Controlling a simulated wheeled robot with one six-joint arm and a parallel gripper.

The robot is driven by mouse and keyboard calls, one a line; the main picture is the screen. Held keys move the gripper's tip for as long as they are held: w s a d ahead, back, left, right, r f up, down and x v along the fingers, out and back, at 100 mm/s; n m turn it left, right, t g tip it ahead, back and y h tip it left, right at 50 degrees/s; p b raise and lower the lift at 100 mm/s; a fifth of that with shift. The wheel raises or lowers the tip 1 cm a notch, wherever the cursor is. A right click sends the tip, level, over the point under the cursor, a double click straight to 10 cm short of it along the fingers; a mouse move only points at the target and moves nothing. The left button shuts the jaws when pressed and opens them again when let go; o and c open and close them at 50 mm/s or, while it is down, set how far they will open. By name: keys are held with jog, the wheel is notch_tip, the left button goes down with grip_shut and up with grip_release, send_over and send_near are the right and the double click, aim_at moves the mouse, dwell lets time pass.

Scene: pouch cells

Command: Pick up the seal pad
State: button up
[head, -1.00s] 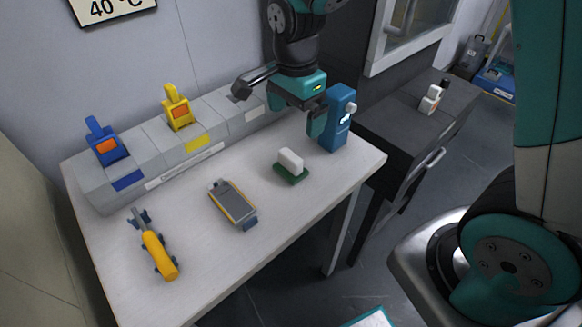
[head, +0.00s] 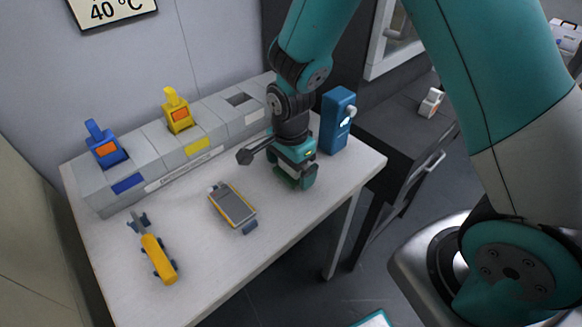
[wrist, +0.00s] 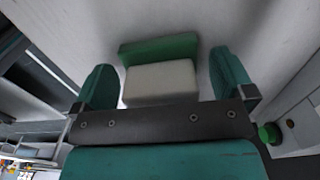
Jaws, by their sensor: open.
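The seal pad, a white block (wrist: 160,84) on a green base (wrist: 158,48), lies on the table between my gripper's fingers in the wrist view. My gripper (wrist: 163,80) is open, with one teal finger on each side of the block and light gaps showing beside it. In the head view my gripper (head: 294,180) points down at the table and hides most of the pad. I cannot tell whether either finger touches it.
A blue dispenser-like box (head: 336,120) stands close behind my gripper. A grey-and-yellow meter (head: 232,205) and a yellow tool (head: 158,258) lie to the left on the white table (head: 205,270). A grey rack (head: 150,165) with blue and yellow pieces runs along the back.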

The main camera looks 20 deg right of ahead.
jog(key=shift+c, duration=0.5)
jog(key=c, duration=0.8)
jog(key=shift+r, duration=0.1)
jog(key=shift+c, duration=0.2)
notch_tip(320, 180, up, 20)
jog(key=p, duration=0.1)
